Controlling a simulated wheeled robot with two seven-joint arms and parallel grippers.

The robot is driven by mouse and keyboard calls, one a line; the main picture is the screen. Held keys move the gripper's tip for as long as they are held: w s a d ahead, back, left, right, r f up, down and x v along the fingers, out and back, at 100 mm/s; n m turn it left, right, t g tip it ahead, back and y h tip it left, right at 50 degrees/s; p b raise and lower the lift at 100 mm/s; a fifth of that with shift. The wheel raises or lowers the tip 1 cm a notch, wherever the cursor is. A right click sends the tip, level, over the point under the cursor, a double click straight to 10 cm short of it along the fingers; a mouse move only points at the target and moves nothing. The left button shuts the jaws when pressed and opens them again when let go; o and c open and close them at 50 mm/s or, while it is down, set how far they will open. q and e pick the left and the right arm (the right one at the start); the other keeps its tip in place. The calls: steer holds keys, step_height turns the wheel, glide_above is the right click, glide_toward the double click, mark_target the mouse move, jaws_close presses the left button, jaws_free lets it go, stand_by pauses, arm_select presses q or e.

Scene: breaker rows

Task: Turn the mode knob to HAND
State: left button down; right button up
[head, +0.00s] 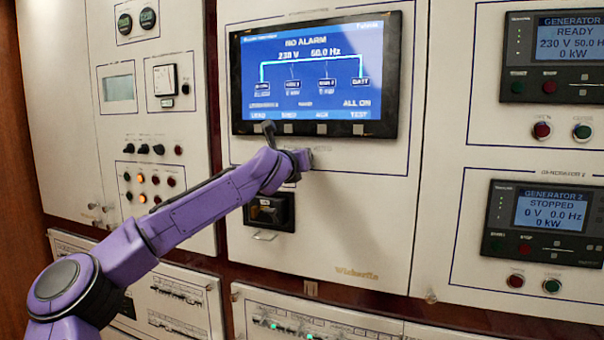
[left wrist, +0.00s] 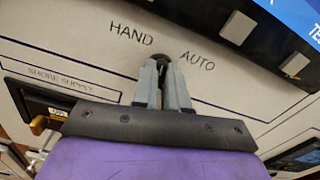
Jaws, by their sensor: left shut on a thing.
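The mode knob (left wrist: 162,57) is a small dark knob on the cream panel, between the printed words HAND (left wrist: 131,33) and AUTO (left wrist: 197,59) in the left wrist view. My left gripper (left wrist: 162,75) is shut on it, with one grey finger on each side. In the head view my left gripper (head: 303,158) is at the panel just below the large screen, and the arm hides the knob there. The fingers cover most of the knob, so I cannot tell which way it points. My right gripper is not in view.
The large screen (head: 315,75) reads NO ALARM, with a row of square buttons (left wrist: 238,27) along its lower bezel close above the knob. A black socket-like unit (head: 270,211) with a handle sits below. Generator panels (head: 540,222) stand at right.

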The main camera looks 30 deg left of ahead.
arm_select(q)
steer(key=n+b, duration=0.4)
steer(key=shift+f, duration=0.1)
steer(key=shift+a+n, duration=0.1)
steer(key=shift+n, duration=0.2)
stand_by(0.4)
steer(key=c, duration=1.2)
jaws_free()
steer(key=shift+o, duration=0.2)
